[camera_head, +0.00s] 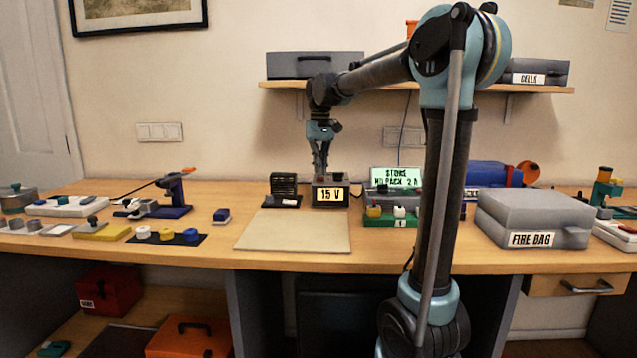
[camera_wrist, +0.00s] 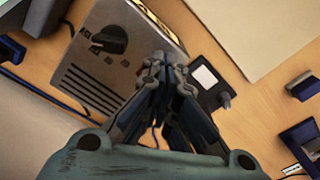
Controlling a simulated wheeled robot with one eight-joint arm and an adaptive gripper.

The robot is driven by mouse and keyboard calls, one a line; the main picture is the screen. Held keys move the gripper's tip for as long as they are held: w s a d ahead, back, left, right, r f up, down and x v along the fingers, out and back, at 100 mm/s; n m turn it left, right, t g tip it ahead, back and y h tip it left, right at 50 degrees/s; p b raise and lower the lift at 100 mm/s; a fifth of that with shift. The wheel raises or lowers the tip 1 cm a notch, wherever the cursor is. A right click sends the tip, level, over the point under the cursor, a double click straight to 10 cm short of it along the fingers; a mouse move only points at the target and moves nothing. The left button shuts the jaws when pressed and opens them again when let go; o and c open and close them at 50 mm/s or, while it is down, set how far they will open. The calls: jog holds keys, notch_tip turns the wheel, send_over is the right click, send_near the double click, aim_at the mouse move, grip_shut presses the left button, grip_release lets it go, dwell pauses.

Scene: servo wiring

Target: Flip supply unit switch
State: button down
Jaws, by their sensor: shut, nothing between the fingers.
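The supply unit (camera_head: 316,197) is a dark grey box with a lit yellow "15 V" display, at the back middle of the table. In the wrist view the supply unit (camera_wrist: 92,72) shows a vented grey top with a black round knob (camera_wrist: 113,40) near some lettering, partly unreadable. My gripper (camera_head: 320,176) points down just above the unit. In the wrist view my gripper (camera_wrist: 158,64) is shut and empty, its tips near the unit's edge, apart from the knob. I cannot tell whether the tips touch the unit.
A black grilled block (camera_head: 284,185) stands left of the unit. A green base (camera_head: 388,219) and lit sign (camera_head: 396,178) stand to the right. A beige mat (camera_head: 292,232) lies bare in front. A grey "FIRE BAG" case (camera_head: 536,211) is further right.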

aim_at(320, 179)
jog(key=shift+f, duration=1)
dwell(0.8)
jog(key=shift+r, duration=3.5)
